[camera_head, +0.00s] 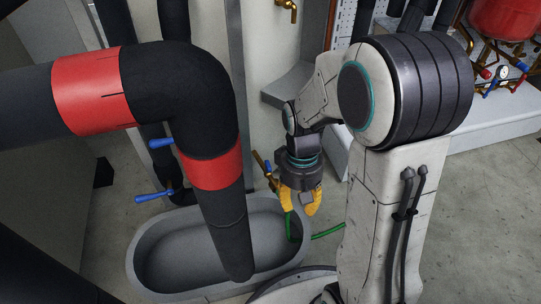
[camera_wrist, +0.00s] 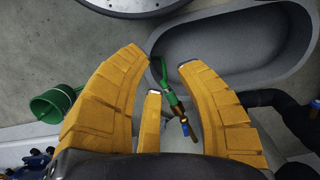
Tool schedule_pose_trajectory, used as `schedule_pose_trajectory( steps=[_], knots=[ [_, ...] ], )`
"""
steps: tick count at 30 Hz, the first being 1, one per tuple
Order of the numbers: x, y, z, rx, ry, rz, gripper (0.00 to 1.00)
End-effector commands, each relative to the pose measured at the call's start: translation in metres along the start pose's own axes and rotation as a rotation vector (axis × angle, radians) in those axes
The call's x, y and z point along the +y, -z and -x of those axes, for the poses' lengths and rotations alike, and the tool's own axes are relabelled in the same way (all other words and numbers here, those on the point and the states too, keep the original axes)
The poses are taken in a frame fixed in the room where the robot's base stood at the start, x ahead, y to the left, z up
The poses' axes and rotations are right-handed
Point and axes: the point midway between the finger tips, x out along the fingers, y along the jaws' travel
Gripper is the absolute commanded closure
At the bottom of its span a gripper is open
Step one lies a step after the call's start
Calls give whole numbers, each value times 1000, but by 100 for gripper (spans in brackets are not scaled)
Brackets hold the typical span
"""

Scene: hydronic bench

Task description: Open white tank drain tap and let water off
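My gripper (camera_head: 299,208) hangs beside the right end of the grey trough in the head view. Its yellow fingers are apart. In the wrist view the fingers (camera_wrist: 166,64) spread around a space holding a brass drain tap (camera_wrist: 180,112) with a green hose (camera_wrist: 165,80) on its end. A small blue part (camera_wrist: 186,130) shows on the tap. Contact between fingers and tap cannot be told. In the head view a brass tap with a blue end (camera_head: 262,164) shows just left of my gripper, in front of the white tank (camera_head: 272,75). No water flow is visible.
The grey trough (camera_head: 140,250) lies under thick black pipes with red bands (camera_head: 232,110). Blue-handled valves (camera_head: 152,195) stick out at left. Another brass tap (camera_head: 288,6) is higher on the tank. A green coil or bucket (camera_wrist: 48,104) is at left in the wrist view.

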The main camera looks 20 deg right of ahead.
Motion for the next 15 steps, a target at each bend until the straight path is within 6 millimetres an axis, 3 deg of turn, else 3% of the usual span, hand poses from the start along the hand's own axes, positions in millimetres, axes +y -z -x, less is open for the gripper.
schedule_pose_trajectory(
  steps=[8,15],
  knots=[
    [0,88,-60,12,0,-1,68],
    [1,184,-110,184,0,-3,68]
  ],
)
